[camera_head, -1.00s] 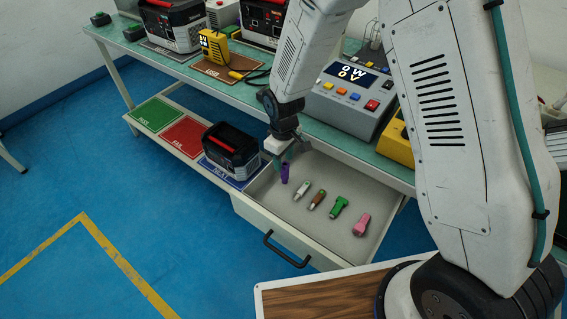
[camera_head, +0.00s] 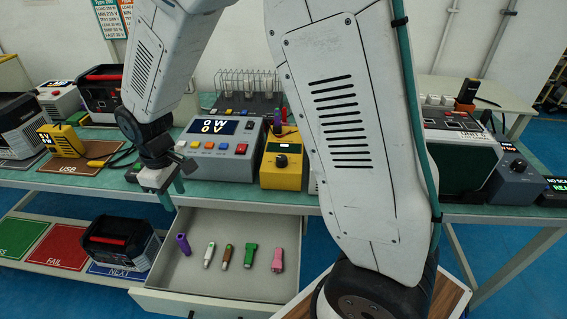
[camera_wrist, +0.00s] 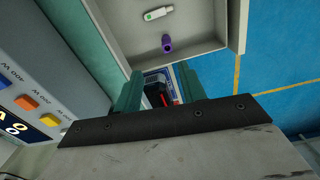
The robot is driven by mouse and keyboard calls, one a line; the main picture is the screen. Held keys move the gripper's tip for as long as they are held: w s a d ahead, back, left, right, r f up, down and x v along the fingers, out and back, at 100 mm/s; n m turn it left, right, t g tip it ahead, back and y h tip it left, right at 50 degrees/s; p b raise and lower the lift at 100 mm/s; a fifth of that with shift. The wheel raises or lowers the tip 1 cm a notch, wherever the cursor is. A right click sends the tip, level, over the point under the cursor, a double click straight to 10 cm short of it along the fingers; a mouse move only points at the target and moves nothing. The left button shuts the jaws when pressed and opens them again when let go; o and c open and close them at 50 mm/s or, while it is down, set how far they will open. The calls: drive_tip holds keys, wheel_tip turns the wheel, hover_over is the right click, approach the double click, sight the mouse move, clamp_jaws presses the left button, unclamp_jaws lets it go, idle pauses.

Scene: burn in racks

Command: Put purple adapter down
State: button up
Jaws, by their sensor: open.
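The purple adapter (camera_head: 183,244) lies in the open drawer (camera_head: 232,225), near its left wall, at the left end of a row of adapters. In the wrist view the purple adapter (camera_wrist: 167,43) also rests on the drawer floor, clear of my fingers. My gripper (camera_head: 172,195) is above the drawer's back left corner, apart from the adapter. Its two teal fingers (camera_wrist: 160,90) are spread with nothing held between them.
White (camera_head: 209,255), brown (camera_head: 226,257), green (camera_head: 250,256) and pink (camera_head: 278,260) adapters lie right of the purple one. A black unit (camera_head: 118,243) stands on the NEXT mat. The bench holds a load box (camera_head: 217,140) and a yellow meter (camera_head: 283,163).

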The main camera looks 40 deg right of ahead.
drive_tip(key=s+d+r+m, duration=0.5)
drive_tip(key=s+d+r, duration=0.7)
drive_tip(key=s+r, duration=0.45)
drive_tip(key=s+d+r+m+t, duration=0.1)
drive_tip(key=s+d+r+m, duration=0.1)
drive_tip(key=s, duration=0.7)
drive_tip(key=shift+s+d+m, duration=0.3)
drive_tip(key=shift+d+m, duration=0.2)
